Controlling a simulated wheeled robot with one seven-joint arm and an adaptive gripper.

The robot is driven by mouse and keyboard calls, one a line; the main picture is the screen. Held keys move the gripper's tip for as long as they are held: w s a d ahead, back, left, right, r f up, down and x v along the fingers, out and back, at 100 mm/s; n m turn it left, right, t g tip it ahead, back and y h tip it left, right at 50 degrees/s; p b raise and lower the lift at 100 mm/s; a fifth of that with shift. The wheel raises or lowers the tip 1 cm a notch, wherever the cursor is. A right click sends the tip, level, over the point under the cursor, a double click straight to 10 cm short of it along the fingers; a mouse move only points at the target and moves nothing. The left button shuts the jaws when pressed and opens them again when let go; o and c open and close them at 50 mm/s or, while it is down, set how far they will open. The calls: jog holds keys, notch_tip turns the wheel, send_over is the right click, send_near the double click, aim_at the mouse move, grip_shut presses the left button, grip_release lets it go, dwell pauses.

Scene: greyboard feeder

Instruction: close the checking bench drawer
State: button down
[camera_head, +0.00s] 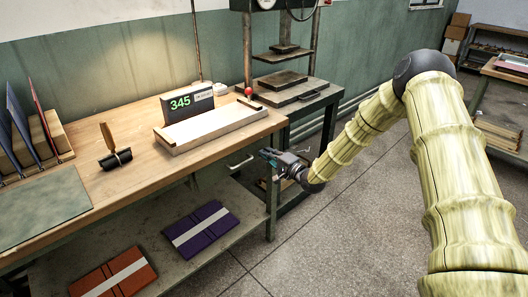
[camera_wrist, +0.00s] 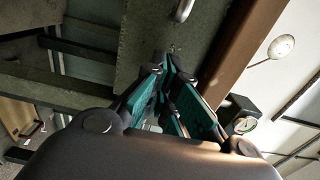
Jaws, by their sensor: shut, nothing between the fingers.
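The checking bench (camera_head: 135,180) has a wooden top and a green frame. Its drawer shows a pale bar handle (camera_head: 240,162) under the front edge, near the right end. My gripper (camera_head: 266,154) is just right of that handle in the camera_head view. In the wrist view, the grey-green drawer front (camera_wrist: 155,38) and its handle (camera_wrist: 184,9) are beyond my gripper (camera_wrist: 168,72). The fingers with teal pads are shut and empty, close to the drawer front; I cannot tell if they touch it. How far the drawer stands out is unclear.
On the bench are a display reading 345 (camera_head: 188,104), a shallow pale tray (camera_head: 212,128), a stamp (camera_head: 114,150) and upright folders (camera_head: 30,125). Bound packs (camera_head: 200,230) lie on the lower shelf. A press stand (camera_head: 295,90) is behind. The floor (camera_head: 350,220) at right is clear.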

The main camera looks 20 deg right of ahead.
jog(key=v, duration=1.2)
jog(key=s+a+f+n+g+h, duration=0.1)
jog(key=s+a+f+g, duration=0.1)
jog(key=s+a+f, duration=0.4)
jog(key=s+a+f+n+g+h, duration=0.1)
jog(key=s+f+n+g+h, duration=0.15)
jog(key=f, duration=0.55)
jog(key=s+a+f+n+g+h, duration=0.1)
jog(key=s+f+n+g, duration=0.3)
jog(key=s, duration=0.6)
jog(key=s+a+f+g+h, duration=0.1)
jog(key=s+a+f, duration=0.1)
jog(key=s+f, duration=0.6)
jog(key=s+a+f+n+g+h, duration=0.1)
jog(key=s+f+n+g, duration=0.15)
jog(key=s, duration=0.85)
jog(key=s+d+n+g+h+p, duration=0.15)
jog(key=s+g, duration=0.25)
jog(key=s, duration=1)
notch_tip(320, 180, up, 14)
jog(key=p, duration=1.3)
jog(key=shift+w+r, duration=0.25)
jog(key=shift+w, duration=0.1)
